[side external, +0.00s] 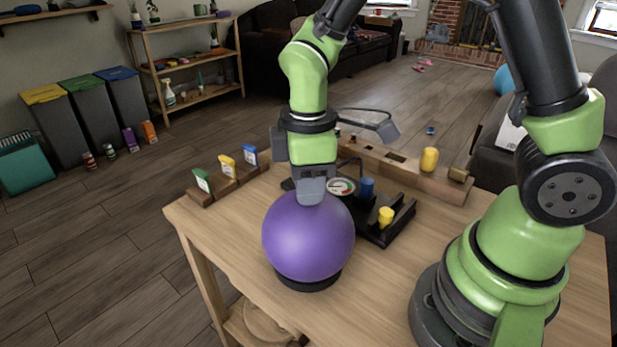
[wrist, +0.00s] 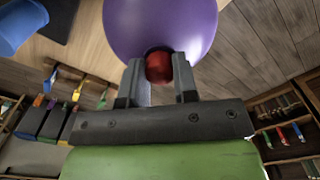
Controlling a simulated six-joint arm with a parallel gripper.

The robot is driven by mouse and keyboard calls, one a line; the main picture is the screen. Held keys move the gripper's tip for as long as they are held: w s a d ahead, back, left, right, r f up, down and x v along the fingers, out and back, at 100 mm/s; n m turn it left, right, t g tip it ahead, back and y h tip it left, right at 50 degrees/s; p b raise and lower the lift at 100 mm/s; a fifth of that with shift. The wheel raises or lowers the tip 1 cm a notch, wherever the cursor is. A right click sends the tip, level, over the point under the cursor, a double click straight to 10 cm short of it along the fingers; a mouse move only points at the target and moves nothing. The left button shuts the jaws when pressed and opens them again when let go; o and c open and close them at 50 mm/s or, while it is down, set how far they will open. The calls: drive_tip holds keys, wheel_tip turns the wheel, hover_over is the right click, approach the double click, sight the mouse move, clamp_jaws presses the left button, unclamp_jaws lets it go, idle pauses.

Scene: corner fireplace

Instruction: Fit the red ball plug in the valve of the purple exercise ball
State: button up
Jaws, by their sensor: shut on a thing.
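The purple exercise ball (side external: 308,240) rests on a dark ring base (side external: 304,281) near the front edge of the wooden table. My gripper (side external: 312,196) is at the top of the ball, pointing down. In the wrist view my gripper (wrist: 159,72) is shut on the red ball plug (wrist: 159,66), which sits between the two fingers right against the purple ball (wrist: 160,25). The valve is hidden behind the plug and fingers. I cannot tell how deep the plug is in it. In the side view the plug is hidden by the gripper.
A pressure gauge (side external: 341,186) stands next to my gripper. A wooden block (side external: 397,172) with a yellow cylinder (side external: 429,160) lies at the back. Small coloured cards (side external: 227,166) stand at left.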

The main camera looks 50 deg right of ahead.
drive_tip(key=shift+f, duration=0.1)
drive_tip(key=o, duration=0.9)
wheel_tip(320, 180, up, 9)
drive_tip(key=shift+f, duration=0.2)
drive_tip(key=s+d+r+m+t, duration=0.1)
drive_tip(key=s+r+m+t, duration=0.1)
drive_tip(key=s+m, duration=0.2)
drive_tip(key=s+d+r+m+t+y, duration=0.1)
drive_tip(key=s+r+m+t, duration=0.1)
drive_tip(key=s+r+m, duration=0.1)
drive_tip(key=s+r+m+t+y, duration=0.1)
drive_tip(key=s+r+m+t, duration=0.1)
drive_tip(key=m, duration=0.4)
drive_tip(key=shift+s+d+r+m+t, duration=0.2)
drive_tip(key=shift+s+t, duration=0.1)
drive_tip(key=shift+s, duration=0.4)
drive_tip(key=shift+s+d+r+m+t, duration=0.1)
drive_tip(key=shift+s+d+t, duration=0.15)
drive_tip(key=shift+s, duration=0.45)
